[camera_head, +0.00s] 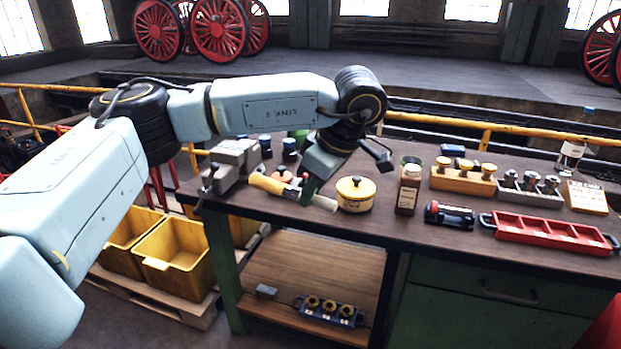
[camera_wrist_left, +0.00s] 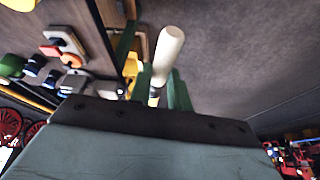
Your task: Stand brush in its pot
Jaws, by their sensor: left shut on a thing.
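In the left wrist view the cream end (camera_wrist_left: 168,50) sticks out past the fingers (camera_wrist_left: 160,88). The yellow pot (camera_head: 356,195) has a black knob. My right gripper is out of view.
The brown bottle (camera_head: 408,190) stands right of the yellow pot. Further right are a wooden block with knobs (camera_head: 462,182), a black device (camera_head: 449,216) and a red tray (camera_head: 550,233). A grey vise (camera_head: 232,166) is at the left. Yellow bins (camera_head: 178,262) stand on the floor.

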